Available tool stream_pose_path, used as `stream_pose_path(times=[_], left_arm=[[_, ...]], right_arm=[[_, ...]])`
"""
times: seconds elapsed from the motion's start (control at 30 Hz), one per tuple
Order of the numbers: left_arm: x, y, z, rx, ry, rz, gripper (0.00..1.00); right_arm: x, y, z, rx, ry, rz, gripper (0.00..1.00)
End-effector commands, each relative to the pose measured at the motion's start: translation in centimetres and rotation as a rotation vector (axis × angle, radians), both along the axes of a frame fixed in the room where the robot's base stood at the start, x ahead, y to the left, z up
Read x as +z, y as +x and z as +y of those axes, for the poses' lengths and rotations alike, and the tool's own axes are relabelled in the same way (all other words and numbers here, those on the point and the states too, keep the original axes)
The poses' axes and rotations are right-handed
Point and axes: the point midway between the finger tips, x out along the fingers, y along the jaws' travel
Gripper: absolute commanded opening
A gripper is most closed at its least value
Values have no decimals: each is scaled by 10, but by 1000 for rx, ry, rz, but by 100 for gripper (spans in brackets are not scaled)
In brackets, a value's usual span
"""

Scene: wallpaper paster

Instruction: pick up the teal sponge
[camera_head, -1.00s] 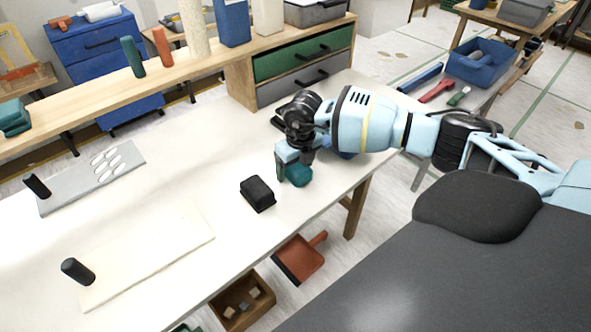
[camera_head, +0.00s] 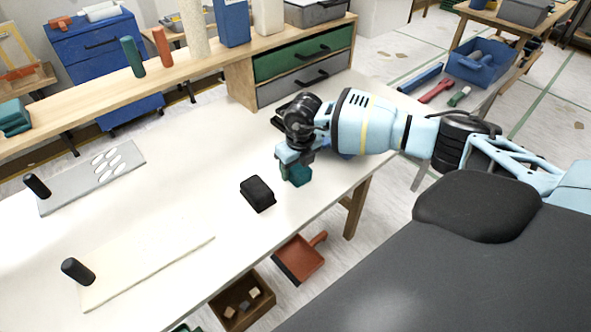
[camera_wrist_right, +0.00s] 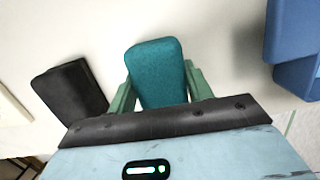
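The teal sponge (camera_head: 299,176) is at the right part of the white table, near its front edge. It also shows in the right wrist view (camera_wrist_right: 158,72), between the two green fingers. My right gripper (camera_head: 293,166) points down over the sponge and its fingers lie against the two sides of it, shut on it. The gripper hides the upper part of the sponge in the head view. I cannot tell whether the sponge is clear of the tabletop. My left gripper is not in view.
A black block (camera_head: 257,194) lies just left of the sponge. A grey drawer (camera_head: 306,82) stands behind my right gripper. The middle of the white table (camera_head: 190,165) is clear.

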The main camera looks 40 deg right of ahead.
Motion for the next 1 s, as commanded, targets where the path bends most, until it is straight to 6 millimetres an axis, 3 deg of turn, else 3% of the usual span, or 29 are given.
stream_pose_path(times=[0.13, 0.43, 1.0], left_arm=[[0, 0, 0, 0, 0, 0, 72], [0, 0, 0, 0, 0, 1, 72], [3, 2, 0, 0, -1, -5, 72]], right_arm=[[0, 0, 0, 0, 0, 0, 29], [7, 1, 0, 0, 0, -3, 28], [98, 1, 0, 0, 0, -3, 28]])
